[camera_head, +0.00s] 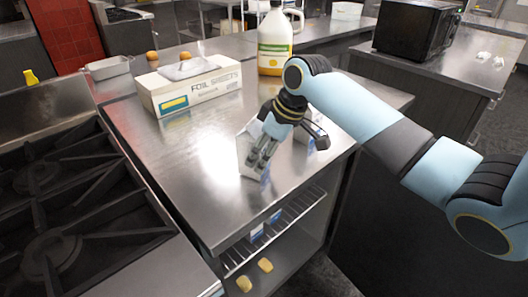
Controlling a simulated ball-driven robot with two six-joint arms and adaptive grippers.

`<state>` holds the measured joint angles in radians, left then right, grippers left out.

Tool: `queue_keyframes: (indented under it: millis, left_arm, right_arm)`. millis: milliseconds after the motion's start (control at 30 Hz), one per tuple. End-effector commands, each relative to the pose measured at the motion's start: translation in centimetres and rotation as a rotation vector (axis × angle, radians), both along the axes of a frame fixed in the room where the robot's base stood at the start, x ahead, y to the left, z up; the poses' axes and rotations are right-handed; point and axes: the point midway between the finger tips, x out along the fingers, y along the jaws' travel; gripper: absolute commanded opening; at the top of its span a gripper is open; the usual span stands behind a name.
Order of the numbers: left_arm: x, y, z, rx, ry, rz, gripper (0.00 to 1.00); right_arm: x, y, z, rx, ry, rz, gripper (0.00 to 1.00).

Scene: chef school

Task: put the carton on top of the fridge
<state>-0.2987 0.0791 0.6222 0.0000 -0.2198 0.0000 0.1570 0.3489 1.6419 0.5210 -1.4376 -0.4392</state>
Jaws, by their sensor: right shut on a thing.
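My right gripper (260,162) reaches in from the right over the metal counter and points down. It is shut on a white carton (244,148) with some blue on it, held close to or on the counter top. The fingers and wrist hide much of the carton, so I cannot tell whether it touches the counter. I see no fridge that I can make out for certain. My left gripper is not in view.
A foil sheets box (192,92) with a metal tray on it and a yellow-labelled jug (275,45) stand behind on the counter (185,165). A stove (60,190) lies at the left. A black appliance (415,30) stands at the back right.

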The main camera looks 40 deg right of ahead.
Motion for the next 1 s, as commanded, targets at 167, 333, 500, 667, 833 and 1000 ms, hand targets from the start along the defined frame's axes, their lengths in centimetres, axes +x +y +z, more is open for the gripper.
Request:
queue_keyframes:
  millis: [167, 333, 500, 667, 833, 1000]
  left_arm:
    - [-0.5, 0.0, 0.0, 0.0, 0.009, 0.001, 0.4]
    - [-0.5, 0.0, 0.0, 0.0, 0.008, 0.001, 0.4]
    - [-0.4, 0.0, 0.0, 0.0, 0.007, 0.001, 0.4]
    - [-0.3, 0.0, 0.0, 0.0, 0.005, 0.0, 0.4]
    - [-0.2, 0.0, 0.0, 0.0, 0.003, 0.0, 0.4]
    - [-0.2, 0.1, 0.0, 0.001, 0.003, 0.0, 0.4]
  right_arm:
    - [0.1, 0.0, -0.3, -0.001, -0.004, 0.001, 0.06]
    - [0.0, 0.0, -0.4, 0.0, -0.002, 0.001, 0.06]
    - [0.0, 0.0, -0.5, 0.0, 0.0, 0.001, 0.73]
    - [0.0, 0.0, -0.5, 0.0, 0.0, 0.001, 0.82]
    - [0.0, 0.0, -0.5, -0.001, -0.001, 0.001, 0.82]
    - [-0.4, -0.3, 0.8, -0.003, -0.002, 0.001, 0.82]
